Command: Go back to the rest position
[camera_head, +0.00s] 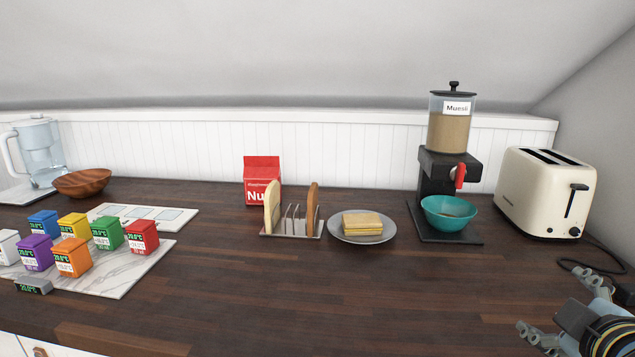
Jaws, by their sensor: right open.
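My right gripper (561,306) is at the lower right corner, above the front right of the dark wooden counter (350,290). Its fingers are spread apart with nothing between them. It is apart from the toaster and the bowl behind it. My left gripper does not show in the head view.
Toward the back stand a muesli dispenser (449,135) over a teal bowl (448,212), a cream toaster (545,195), a plate (348,237), a toast rack (291,230) and a red carton (262,180). Colored boxes sit on a marble board (120,285) at left. The front middle is clear.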

